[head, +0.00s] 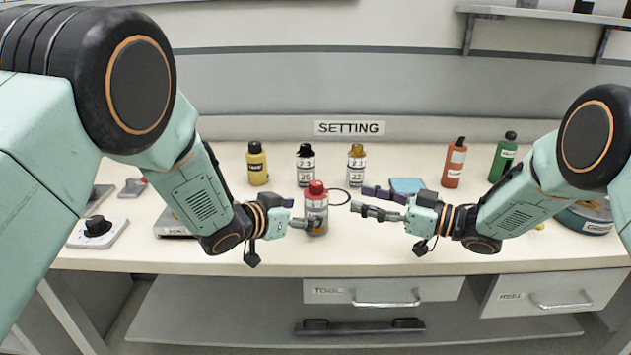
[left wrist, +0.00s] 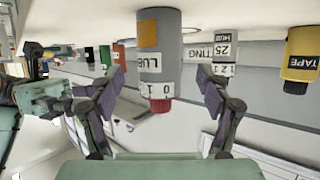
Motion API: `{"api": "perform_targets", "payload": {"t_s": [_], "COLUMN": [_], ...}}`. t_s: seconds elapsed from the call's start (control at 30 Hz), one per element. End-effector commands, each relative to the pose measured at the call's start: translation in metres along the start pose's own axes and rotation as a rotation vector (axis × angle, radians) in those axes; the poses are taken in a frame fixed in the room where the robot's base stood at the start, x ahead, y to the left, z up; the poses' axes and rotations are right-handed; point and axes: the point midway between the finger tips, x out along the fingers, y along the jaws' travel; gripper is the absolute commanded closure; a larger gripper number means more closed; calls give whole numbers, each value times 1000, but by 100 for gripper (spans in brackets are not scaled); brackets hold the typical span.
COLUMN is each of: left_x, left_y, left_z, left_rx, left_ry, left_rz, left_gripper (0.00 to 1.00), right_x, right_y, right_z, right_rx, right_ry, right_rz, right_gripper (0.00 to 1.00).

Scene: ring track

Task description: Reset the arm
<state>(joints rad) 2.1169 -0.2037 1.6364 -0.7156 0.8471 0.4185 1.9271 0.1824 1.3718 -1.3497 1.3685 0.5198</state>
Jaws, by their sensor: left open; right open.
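The left gripper (head: 308,222) is open at the red-capped grey bottle (head: 316,212), low on its body, with one finger in front of it. The bottle stands upright on the counter. In the left wrist view, which is upside down, the bottle (left wrist: 160,60) appears between the spread fingers of the left gripper (left wrist: 163,92); I cannot tell whether they touch it. The right gripper (head: 366,201) is open and empty, just right of the bottle, its fingers pointing left. It also shows at the left edge of the left wrist view.
A yellow bottle (head: 257,165), a black-capped bottle (head: 305,166) and a gold-capped bottle (head: 356,167) stand behind. Red (head: 454,165) and green (head: 503,158) bottles stand right. A blue pad (head: 407,185) lies behind the right gripper. A knob box (head: 98,230) sits left.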

Motion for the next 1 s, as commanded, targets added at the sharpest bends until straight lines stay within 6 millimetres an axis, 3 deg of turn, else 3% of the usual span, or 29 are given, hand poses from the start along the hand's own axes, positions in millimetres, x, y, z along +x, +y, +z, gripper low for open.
{"api": "perform_targets", "payload": {"t_s": [0.2, 0.4, 0.67, 1.0], "left_x": [-38, -62, -70, -63], "left_y": [0, 0, 0, 0], "left_z": [-1, -1, 0, 1], "left_rx": [-2, 0, 0, 2], "left_ry": [1, 2, 1, -1], "left_rz": [-1, -1, 1, 1], "left_gripper": [23, 23, 23, 23], "right_x": [0, 0, 0, 0], "right_y": [0, 0, 0, 0], "right_z": [0, 0, 0, 0], "right_rx": [0, 0, 0, 0], "right_ry": [0, 0, 0, 0], "right_rz": [0, 0, 0, 0], "right_gripper": [50, 50, 50, 50]}}
